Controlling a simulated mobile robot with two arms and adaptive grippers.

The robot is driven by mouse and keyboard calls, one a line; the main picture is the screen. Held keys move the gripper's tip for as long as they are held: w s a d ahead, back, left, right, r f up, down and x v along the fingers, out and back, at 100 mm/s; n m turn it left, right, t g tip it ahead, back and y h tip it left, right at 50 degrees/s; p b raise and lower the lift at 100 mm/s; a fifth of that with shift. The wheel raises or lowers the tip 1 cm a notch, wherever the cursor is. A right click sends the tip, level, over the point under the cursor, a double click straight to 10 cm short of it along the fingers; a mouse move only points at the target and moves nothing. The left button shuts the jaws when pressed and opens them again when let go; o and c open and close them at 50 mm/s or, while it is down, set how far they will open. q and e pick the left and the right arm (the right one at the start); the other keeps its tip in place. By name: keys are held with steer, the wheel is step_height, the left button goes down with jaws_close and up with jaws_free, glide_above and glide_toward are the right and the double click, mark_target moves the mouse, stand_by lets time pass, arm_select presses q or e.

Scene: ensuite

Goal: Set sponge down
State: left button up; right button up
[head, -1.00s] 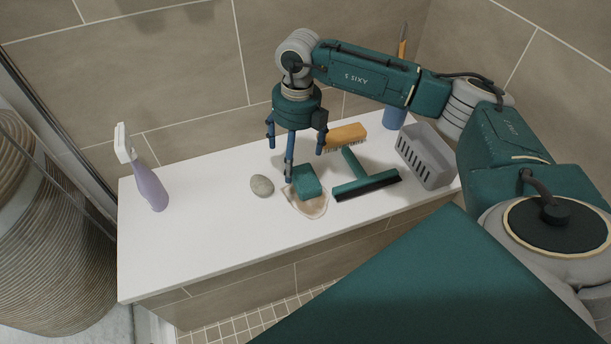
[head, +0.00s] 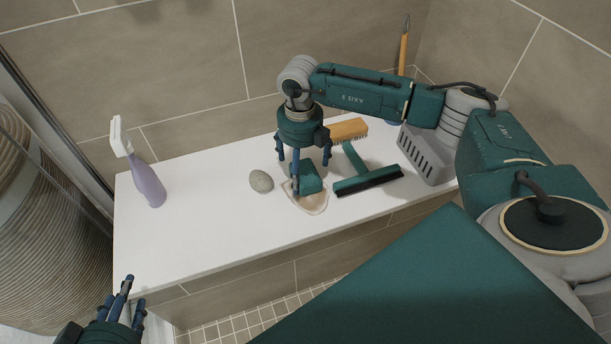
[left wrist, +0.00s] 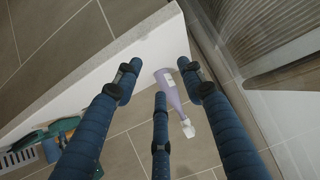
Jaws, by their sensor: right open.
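The teal sponge (head: 308,178) sits on a pale shell-shaped dish (head: 313,204) near the front middle of the white ledge. My right gripper (head: 301,174) is open, pointing down, with its fingers spread around the sponge; one finger passes in front of it. Whether any finger touches the sponge cannot be told. My left gripper (head: 124,301) is open and empty at the lower left, in front of the ledge's left end. Its three spread fingers also show in the left wrist view (left wrist: 161,85).
A grey stone (head: 261,181) lies left of the dish. A squeegee (head: 367,181), a wooden brush (head: 347,129) and a grey slotted basket (head: 427,153) are to the right. A purple spray bottle (head: 149,187) stands far left. The ledge (head: 200,225) is clear between bottle and stone.

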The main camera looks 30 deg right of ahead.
step_height(320, 180, down, 3)
steer(key=shift+r+b, duration=0.1)
steer(key=shift+b, duration=0.2)
arm_select(q)
steer(key=w+r+t, duration=0.1)
steer(key=r, duration=0.1)
steer(key=w+d+r+t, duration=0.1)
steer(key=w, duration=0.1)
steer(key=shift+d+r+h, duration=0.15)
steer(key=shift+r+h, duration=0.25)
steer(key=shift+s, duration=0.1)
arm_select(e)
steer(key=c, duration=1.1)
arm_select(q)
steer(key=shift+f, duration=0.1)
arm_select(e)
steer(key=shift+r, duration=0.15)
steer(key=shift+c, duration=0.2)
